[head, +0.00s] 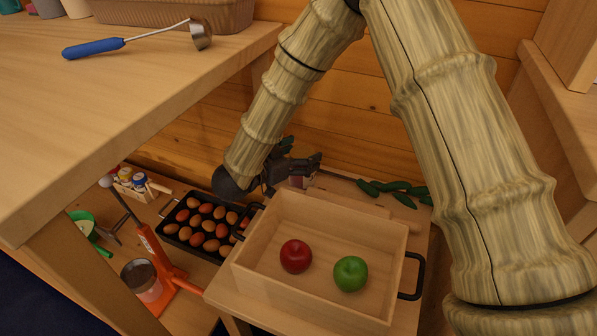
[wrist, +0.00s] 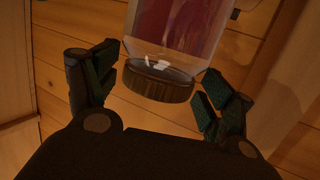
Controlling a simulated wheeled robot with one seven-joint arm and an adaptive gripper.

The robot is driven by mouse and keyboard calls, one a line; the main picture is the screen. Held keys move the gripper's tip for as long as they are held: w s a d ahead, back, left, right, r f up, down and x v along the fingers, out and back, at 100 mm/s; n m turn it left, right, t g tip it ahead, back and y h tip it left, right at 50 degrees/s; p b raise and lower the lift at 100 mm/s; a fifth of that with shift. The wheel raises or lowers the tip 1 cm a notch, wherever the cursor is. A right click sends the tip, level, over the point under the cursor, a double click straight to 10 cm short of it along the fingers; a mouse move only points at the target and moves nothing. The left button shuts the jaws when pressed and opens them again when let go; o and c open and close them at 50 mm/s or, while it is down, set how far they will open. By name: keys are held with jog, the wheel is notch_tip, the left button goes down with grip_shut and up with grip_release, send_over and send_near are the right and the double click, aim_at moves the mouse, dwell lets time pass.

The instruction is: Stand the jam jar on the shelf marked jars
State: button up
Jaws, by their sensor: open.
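My gripper (head: 300,163) is open, low behind the wooden box in the head view. In the wrist view my gripper (wrist: 158,95) has its two fingers spread on either side of a clear jar (wrist: 178,40) with dark red contents and a dark ribbed lid. The lid faces my palm and lies between the fingers, with gaps visible on both sides. The jar's far end is cut off by the frame. In the head view only a small pale and reddish patch of the jar (head: 301,181) shows beside the fingers. No shelf marked jars can be made out.
A wooden box (head: 400,245) with black handles holds a red apple (head: 296,256) and a green apple (head: 350,273). Cucumbers (head: 400,190) lie behind it. An egg tray (head: 181,232), an orange stand (head: 165,262) and a table (head: 120,95) with a blue-handled ladle (head: 95,48) are at left.

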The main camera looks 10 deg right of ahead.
aim_at(311, 149)
jog(key=b+x, duration=0.2)
jog(key=x, duration=0.2)
jog(key=c, duration=1.4)
jog(key=shift+r, duration=0.1)
jog(key=shift+c, duration=0.5)
